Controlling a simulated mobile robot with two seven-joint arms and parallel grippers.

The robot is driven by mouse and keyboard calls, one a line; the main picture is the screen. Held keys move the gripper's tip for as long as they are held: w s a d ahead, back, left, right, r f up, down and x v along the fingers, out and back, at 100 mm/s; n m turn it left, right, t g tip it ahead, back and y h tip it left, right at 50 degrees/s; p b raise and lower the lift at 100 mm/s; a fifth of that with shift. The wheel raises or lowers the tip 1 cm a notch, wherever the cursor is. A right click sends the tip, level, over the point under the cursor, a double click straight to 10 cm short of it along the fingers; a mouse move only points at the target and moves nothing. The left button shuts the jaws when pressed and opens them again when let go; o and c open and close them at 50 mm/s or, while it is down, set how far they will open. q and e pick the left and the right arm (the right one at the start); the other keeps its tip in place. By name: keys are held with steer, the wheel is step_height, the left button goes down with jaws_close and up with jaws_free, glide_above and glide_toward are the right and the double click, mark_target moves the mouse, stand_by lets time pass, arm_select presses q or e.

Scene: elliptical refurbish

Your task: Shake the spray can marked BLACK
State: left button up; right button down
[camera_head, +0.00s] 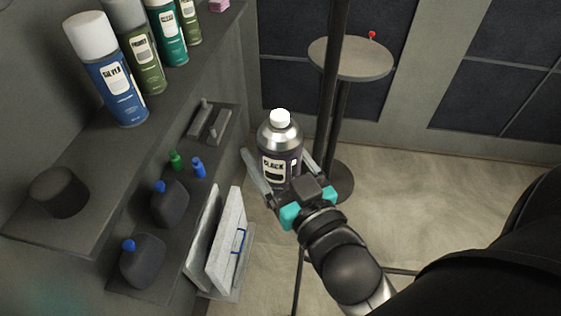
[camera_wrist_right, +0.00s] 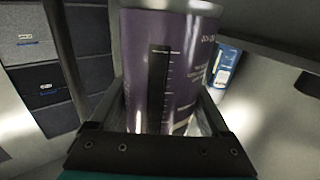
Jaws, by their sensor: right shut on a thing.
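The spray can marked BLACK (camera_head: 281,140) is dark with a silver shoulder and a white nozzle, and stands about upright in the head view. My right gripper (camera_head: 284,182) is shut on it, with a finger on each side of its lower body. The can is held in the air beside the shelf unit, apart from it. In the right wrist view the can (camera_wrist_right: 170,70) shows as a purple-grey cylinder with a dark scale strip, between the fingers (camera_wrist_right: 165,118). My left gripper is in neither view.
Lower boards hold dark bottles (camera_head: 168,205) and upright panels (camera_head: 222,245). A small round table (camera_head: 350,60) stands behind. Open floor (camera_head: 440,190) lies to the right.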

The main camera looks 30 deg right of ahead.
step_height(320, 180, down, 9)
step_height(320, 180, up, 9)
steer(key=shift+r, duration=0.15)
stand_by(0.4)
